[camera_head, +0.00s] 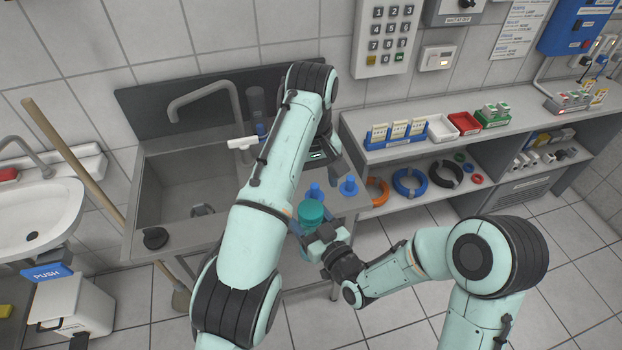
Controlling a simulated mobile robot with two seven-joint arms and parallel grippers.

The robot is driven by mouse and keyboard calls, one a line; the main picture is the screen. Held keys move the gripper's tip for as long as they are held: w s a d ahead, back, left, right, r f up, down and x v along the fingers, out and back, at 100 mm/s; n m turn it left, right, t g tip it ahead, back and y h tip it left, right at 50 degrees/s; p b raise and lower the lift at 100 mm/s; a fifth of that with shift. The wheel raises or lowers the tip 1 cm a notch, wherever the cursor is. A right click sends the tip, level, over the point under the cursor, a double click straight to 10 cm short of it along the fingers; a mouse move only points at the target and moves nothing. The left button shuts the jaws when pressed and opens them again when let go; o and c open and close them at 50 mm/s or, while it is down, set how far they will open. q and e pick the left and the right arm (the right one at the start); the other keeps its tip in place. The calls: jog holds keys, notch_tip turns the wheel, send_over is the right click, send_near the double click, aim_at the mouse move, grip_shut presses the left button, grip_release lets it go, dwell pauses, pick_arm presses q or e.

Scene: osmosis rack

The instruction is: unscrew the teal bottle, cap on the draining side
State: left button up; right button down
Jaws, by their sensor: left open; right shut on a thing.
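The teal bottle shows its round teal cap (311,211) at the front edge of the sink unit. My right gripper (318,238) is shut on the bottle just below the cap, and its jaws hide most of the body. The cap is on top of the bottle. My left gripper (322,158) is open, above and behind the bottle over the draining side (345,203). My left forearm hides much of it, and it is apart from the cap. The draining side is the flat steel top to the right of the basin.
The sink basin (190,185) is to the left, with a grey tap (205,92). A shelf unit (470,145) with trays stands at the right. Bare draining surface shows at its right front.

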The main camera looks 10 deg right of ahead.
aim_at(311, 208)
pick_arm(q)
jog(key=shift+f, duration=3.95)
jog(key=c, duration=1.1)
